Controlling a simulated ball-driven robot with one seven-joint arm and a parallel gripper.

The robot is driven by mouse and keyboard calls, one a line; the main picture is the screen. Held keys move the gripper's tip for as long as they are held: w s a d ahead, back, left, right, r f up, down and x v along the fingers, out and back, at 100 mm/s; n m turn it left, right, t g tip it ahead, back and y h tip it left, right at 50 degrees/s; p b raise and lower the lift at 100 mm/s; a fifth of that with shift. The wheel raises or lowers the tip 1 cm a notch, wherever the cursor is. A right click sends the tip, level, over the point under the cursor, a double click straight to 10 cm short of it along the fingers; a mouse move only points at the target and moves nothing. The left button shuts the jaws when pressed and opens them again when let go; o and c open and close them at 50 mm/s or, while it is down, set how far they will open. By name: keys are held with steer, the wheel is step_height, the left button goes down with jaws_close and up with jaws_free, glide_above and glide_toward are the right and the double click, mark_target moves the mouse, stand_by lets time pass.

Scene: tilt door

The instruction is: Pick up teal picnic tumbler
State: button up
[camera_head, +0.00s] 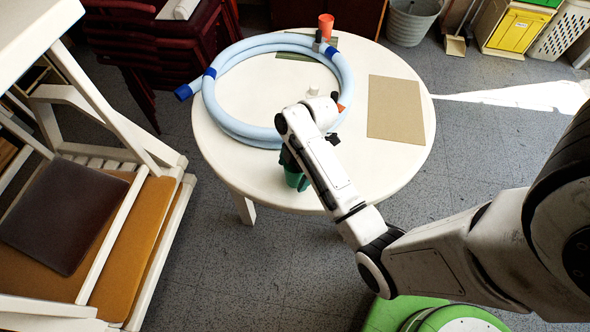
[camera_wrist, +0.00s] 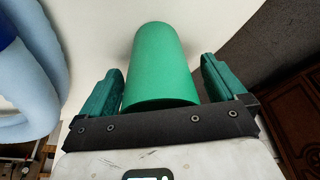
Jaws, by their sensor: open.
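The teal tumbler (camera_wrist: 160,65) is between the two teal-padded fingers of my gripper (camera_wrist: 158,85) in the wrist view. A gap shows between the tumbler and the right finger; the left finger is close to it, and I cannot tell if it touches. My gripper is open. In the head view part of the tumbler (camera_head: 296,180) shows at the near left edge of the round white table (camera_head: 372,170). My arm hides much of the gripper and the tumbler there.
A coiled light blue hose (camera_head: 225,121) lies on the table's left side. An orange cup (camera_head: 326,27) is at the back. A tan board (camera_head: 396,107) lies at right. A small white object (camera_head: 314,89) is mid-table. A wooden chair (camera_head: 150,215) stands left.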

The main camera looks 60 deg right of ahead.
steer(key=shift+f, duration=0.25)
steer(key=shift+c, duration=0.3)
steer(key=c, duration=1)
steer(key=shift+r, duration=0.1)
